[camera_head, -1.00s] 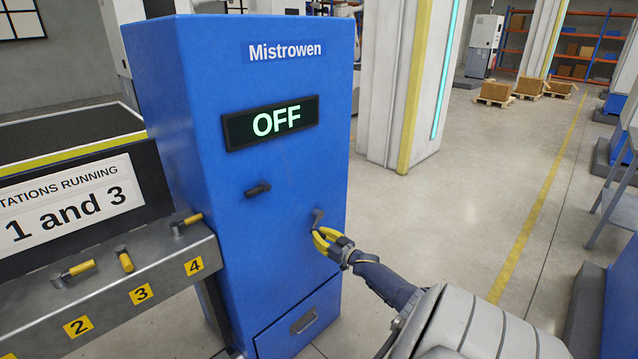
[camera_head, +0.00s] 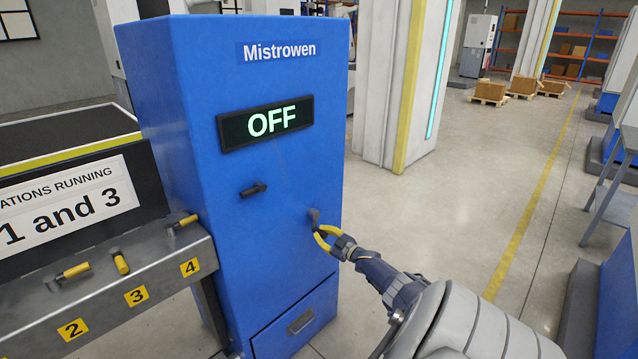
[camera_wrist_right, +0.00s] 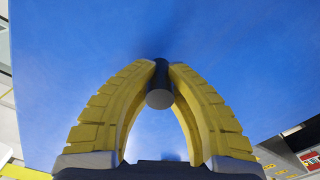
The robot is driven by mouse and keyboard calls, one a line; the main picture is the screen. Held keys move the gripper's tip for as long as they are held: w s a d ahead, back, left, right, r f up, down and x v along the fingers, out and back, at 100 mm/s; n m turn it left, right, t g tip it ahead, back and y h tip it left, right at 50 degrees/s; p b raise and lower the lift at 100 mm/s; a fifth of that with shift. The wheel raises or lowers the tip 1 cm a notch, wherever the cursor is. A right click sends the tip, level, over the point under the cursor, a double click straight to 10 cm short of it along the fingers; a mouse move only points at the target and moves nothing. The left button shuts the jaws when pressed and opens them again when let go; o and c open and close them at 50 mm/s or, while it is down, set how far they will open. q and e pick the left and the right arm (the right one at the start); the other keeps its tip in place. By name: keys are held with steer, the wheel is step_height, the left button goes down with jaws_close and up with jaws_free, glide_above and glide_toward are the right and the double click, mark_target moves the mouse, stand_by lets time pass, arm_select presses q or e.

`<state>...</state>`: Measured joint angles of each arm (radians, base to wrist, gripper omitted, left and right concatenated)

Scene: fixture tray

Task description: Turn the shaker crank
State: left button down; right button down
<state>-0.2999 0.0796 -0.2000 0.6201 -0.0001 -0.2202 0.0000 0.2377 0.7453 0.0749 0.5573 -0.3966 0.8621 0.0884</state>
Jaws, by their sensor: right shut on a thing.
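The tall blue Mistrowen cabinet (camera_head: 165,110) has two dark handles on its front. The left dark handle (camera_head: 254,190) sits free below the display (camera_head: 265,122), which reads OFF. The right dark handle (camera_head: 314,216) is lower, near the cabinet's right edge. My right gripper (camera_head: 320,236), with yellow fingers, is at this right handle. In the right wrist view, the fingertips are shut on the handle's round dark end (camera_wrist_right: 159,88), with blue cabinet face behind. No label marks either handle as the shaker crank. My left gripper is out of view.
A grey station rail (camera_head: 115,292) stands left of the cabinet, with yellow-gripped levers and number plates 2, 3 and 4. A sign (camera_head: 65,205) on it reads "1 and 3". A drawer (camera_head: 295,320) is low on the cabinet. Open floor lies to the right.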

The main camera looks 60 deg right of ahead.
steer(key=shift+s+d+f+n, duration=0.15)
steer(key=shift+d+f+n, duration=0.1)
steer(key=shift+n, duration=0.15)
steer(key=c, duration=1.2)
jaws_free()
steer(key=shift+d+r, duration=0.1)
steer(key=shift+r, duration=0.05)
steer(key=shift+o, duration=0.2)
steer(key=shift+s, duration=0.1)
steer(key=s+a, duration=0.2)
steer(key=s, duration=0.9)
steer(key=shift+s, duration=0.25)
steer(key=shift+d, duration=0.1)
